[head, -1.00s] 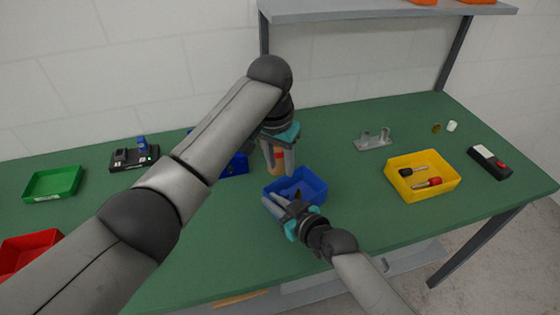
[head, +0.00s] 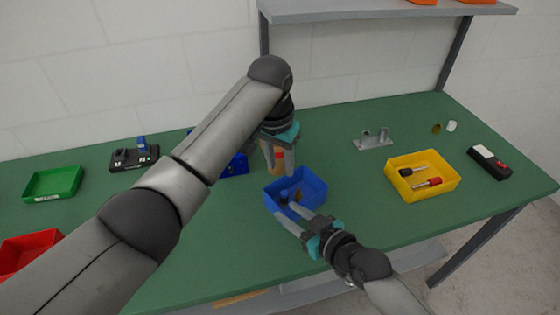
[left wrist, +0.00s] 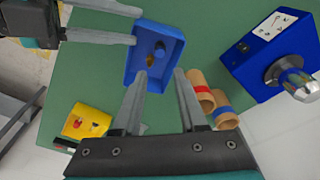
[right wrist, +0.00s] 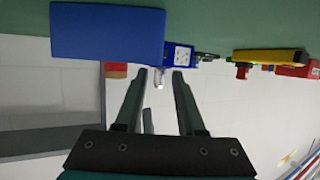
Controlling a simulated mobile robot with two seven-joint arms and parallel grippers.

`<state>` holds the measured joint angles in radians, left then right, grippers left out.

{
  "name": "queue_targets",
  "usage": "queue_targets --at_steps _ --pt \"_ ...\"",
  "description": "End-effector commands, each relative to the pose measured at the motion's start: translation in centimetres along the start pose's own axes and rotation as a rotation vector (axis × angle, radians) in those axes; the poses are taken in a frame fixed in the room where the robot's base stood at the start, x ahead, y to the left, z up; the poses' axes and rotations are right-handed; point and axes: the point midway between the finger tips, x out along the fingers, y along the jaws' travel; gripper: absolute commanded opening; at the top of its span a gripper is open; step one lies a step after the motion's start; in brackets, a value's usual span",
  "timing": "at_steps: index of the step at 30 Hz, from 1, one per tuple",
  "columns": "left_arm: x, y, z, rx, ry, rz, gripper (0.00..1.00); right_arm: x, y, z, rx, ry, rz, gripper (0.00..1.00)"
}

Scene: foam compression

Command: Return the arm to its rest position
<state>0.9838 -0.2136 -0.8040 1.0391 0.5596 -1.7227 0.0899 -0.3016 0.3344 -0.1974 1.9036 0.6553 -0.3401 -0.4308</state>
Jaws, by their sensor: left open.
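My left gripper (head: 281,170) is open and points down at the back of the bench, behind the blue bin (head: 318,196). In the left wrist view nothing is between its fingers (left wrist: 160,73). My right gripper (head: 284,209) is at the front side of the blue bin, fingertips by its near rim. In the right wrist view its fingers (right wrist: 159,74) are apart with nothing between them, and the bin's plain wall (right wrist: 107,30) shows beyond. In the left wrist view the bin (left wrist: 131,62) holds a dark blue cylinder (left wrist: 160,50) and a small brass-coloured piece (left wrist: 150,60).
Two tan cylinders (left wrist: 201,94) with red and blue bands stand beside my left gripper, near a blue gauge device (left wrist: 262,60). A yellow bin (head: 432,193) holds screwdriver-like tools at right. Green (head: 52,185) and red (head: 22,250) trays lie left. The green bench's front middle is clear.

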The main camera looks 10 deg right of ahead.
Motion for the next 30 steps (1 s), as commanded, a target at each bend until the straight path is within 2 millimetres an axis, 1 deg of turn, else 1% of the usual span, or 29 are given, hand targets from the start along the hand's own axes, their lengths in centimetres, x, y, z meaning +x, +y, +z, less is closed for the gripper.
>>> queue_targets --at_steps 1,3,9,14,20,23,25,30 --pt "0.0 0.0 0.0 0.0 0.0 0.0 0.41 -1.0 0.0 0.2 -0.003 -0.003 0.0 0.38" --pt "0.0 0.0 0.0 0.0 0.0 0.0 0.41 -2.1 0.0 0.1 -0.002 -0.003 -0.001 0.38" --pt "0.0 0.0 0.0 0.0 0.0 0.0 0.41 -4.3 0.0 0.1 -0.002 -0.002 0.0 0.38" --pt "0.0 0.0 0.0 0.0 0.0 0.0 0.41 -5.0 0.0 0.0 0.0 0.0 0.0 0.38" --pt "0.2 0.1 0.2 -0.001 0.002 0.006 0.41 -5.2 -0.1 0.0 0.0 -0.005 -0.002 0.38" --pt "1.2 0.6 0.8 -0.006 0.013 0.031 0.41 -5.2 -0.6 0.3 -0.001 -0.029 -0.011 0.38" --pt "2.2 1.2 1.6 -0.015 0.03 0.061 0.41 -5.3 -1.1 0.7 0.0 -0.06 -0.021 0.38" --pt "5.0 2.4 4.8 -0.069 0.085 0.135 0.41 -5.9 -2.7 1.9 0.002 -0.174 -0.042 0.38"
